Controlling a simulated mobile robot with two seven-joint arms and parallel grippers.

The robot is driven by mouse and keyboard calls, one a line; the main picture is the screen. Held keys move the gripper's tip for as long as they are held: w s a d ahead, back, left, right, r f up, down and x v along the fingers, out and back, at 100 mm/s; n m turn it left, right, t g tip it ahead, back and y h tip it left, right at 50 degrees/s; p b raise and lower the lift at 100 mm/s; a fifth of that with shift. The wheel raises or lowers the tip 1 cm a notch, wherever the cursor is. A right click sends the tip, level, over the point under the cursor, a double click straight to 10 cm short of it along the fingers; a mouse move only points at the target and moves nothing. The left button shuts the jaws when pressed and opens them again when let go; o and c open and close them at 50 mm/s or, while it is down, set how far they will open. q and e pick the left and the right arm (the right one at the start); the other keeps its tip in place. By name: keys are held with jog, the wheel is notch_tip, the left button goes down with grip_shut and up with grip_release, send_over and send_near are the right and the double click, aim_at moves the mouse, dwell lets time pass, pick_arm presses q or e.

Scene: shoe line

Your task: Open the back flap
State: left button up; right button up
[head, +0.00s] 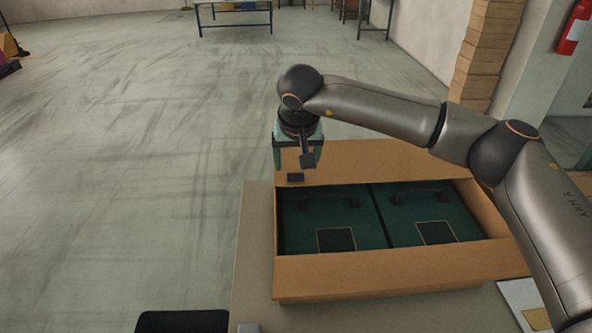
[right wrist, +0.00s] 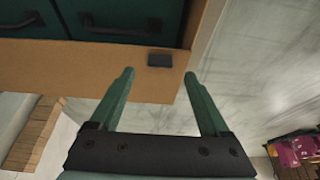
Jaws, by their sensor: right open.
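A brown cardboard box (head: 370,285) stands on the table with its green interior showing. The back flap (head: 365,160) extends beyond the far side of the opening and leaves it uncovered. I cannot tell its exact angle. A small dark tab (head: 295,178) is at the flap's left end. It also shows in the right wrist view (right wrist: 159,60), on the cardboard (right wrist: 100,57). My right gripper (head: 297,164) is open and empty above that left end. In the right wrist view its fingers (right wrist: 160,73) point toward the tab, which lies between their lines. My left gripper is out of view.
Inside the box are two dark green sections with dark handles (head: 325,200) (head: 418,195). The table (head: 252,260) has a bare strip left of the box. A white sheet or tray (head: 518,293) lies at the right. Open floor (head: 130,150) is on the left.

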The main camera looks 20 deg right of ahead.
aim_at(296, 174)
jog(key=x, duration=0.5)
grip_shut()
dwell(0.7)
dwell(0.7)
